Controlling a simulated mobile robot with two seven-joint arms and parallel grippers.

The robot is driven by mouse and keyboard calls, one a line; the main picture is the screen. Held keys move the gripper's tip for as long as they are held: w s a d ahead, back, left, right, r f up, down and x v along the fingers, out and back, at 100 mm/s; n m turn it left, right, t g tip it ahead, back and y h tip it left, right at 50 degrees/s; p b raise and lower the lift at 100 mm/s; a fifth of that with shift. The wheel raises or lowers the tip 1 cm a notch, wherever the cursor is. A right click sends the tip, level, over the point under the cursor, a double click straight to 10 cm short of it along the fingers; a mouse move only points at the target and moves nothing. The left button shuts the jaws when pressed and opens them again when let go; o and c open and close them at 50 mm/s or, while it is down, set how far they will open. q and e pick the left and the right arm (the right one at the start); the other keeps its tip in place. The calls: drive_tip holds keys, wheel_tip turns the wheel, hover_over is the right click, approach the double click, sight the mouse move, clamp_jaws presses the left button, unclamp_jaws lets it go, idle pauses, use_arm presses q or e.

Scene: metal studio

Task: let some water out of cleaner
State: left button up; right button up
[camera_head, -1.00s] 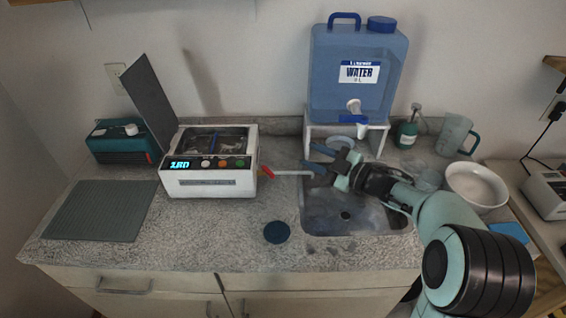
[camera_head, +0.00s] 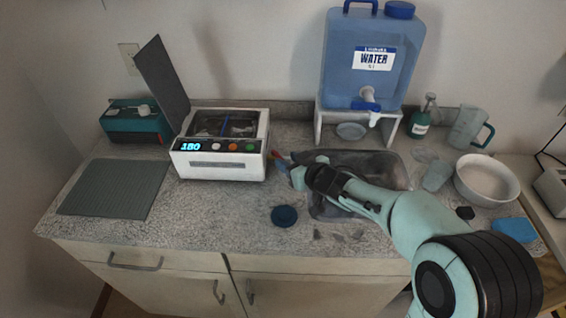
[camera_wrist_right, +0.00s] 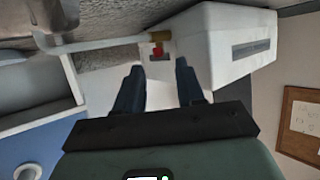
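The cleaner (camera_head: 218,172) is a white box with a lit display and coloured buttons, its dark lid raised, at the left of the sink. It fills the upper right of the right wrist view (camera_wrist_right: 235,42). On its side is a brass drain valve with a red handle (camera_wrist_right: 157,50), and a pale drain pipe (camera_wrist_right: 100,44) runs from it. My right gripper (camera_head: 288,173) is beside the valve, partly hiding it in the head view. In the wrist view its dark fingers (camera_wrist_right: 158,78) are open and empty, with the red handle beyond and between their tips. My left gripper is out of view.
The sink (camera_head: 375,165) lies under my right arm. A blue water jug (camera_head: 370,65) stands on a white stand behind it. A dark round disc (camera_head: 284,216) lies on the counter in front. A white bowl (camera_head: 486,182) and a cup (camera_head: 436,176) stand right.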

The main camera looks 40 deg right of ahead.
sight(279, 155)
drive_tip(key=shift+b+x, duration=0.65)
drive_tip(key=shift+x, duration=1.15)
clamp_jaws()
drive_tip(key=y+p, duration=0.1)
drive_tip(key=p, duration=0.3)
drive_tip(key=shift+d+r+n+p, duration=0.3)
drive_tip(key=shift+r+n, duration=0.05)
drive_tip(key=shift+n, duration=0.05)
drive_tip(key=shift+d+f+n+y+p, duration=0.1)
drive_tip(key=shift+f+n+y+p, duration=0.2)
drive_tip(key=shift+p, duration=0.35)
unclamp_jaws()
